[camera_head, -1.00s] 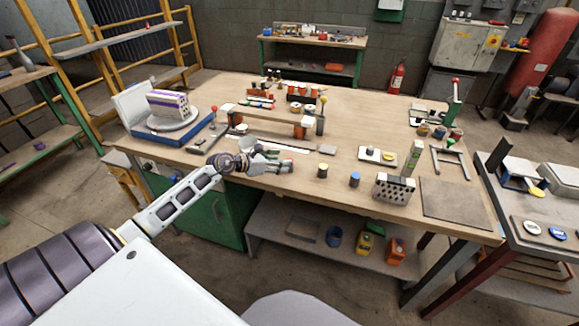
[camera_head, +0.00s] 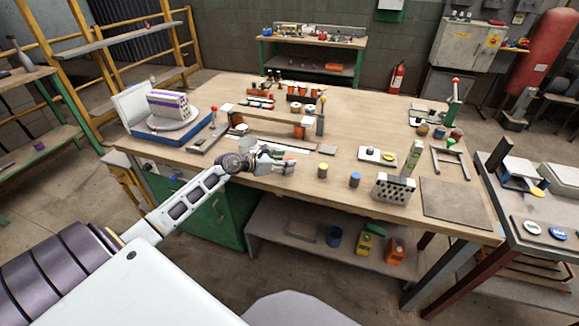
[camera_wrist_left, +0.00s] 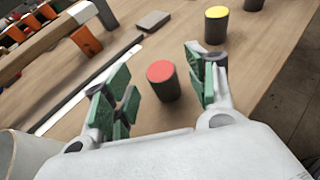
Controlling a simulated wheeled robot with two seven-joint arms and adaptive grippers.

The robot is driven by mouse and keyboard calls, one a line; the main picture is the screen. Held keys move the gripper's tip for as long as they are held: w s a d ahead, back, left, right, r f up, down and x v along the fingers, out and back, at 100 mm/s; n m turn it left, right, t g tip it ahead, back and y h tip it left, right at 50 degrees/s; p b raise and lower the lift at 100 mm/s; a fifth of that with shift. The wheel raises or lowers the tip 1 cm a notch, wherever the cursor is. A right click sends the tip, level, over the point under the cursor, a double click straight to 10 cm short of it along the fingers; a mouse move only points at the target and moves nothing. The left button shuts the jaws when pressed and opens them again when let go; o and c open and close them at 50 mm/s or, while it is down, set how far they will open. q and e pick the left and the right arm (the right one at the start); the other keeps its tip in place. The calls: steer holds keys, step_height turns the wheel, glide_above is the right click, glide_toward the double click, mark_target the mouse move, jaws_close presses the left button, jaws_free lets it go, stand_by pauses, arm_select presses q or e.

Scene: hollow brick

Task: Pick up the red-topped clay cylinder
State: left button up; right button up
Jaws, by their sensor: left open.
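The red-topped clay cylinder (camera_wrist_left: 163,82) stands upright on the bench in the left wrist view, dark-sided with a flat red top. My left gripper (camera_wrist_left: 160,92) is open, its green-padded fingers on either side of the cylinder in the picture. A gap shows between the cylinder and each finger; I see no contact. In the head view my left gripper (camera_head: 275,160) is low over the bench's near edge and hides most of the cylinder. My right gripper is not in view.
A yellow-topped cylinder (camera_head: 322,170) stands just right of the gripper, and a blue-topped one (camera_head: 355,179) farther right. A perforated hollow brick (camera_head: 394,188) is beyond them. A long pale strip (camera_wrist_left: 85,90) lies left of the gripper in the wrist view.

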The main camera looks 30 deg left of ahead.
arm_select(q)
steer(key=shift+x, duration=1.5)
steer(key=c, duration=1.2)
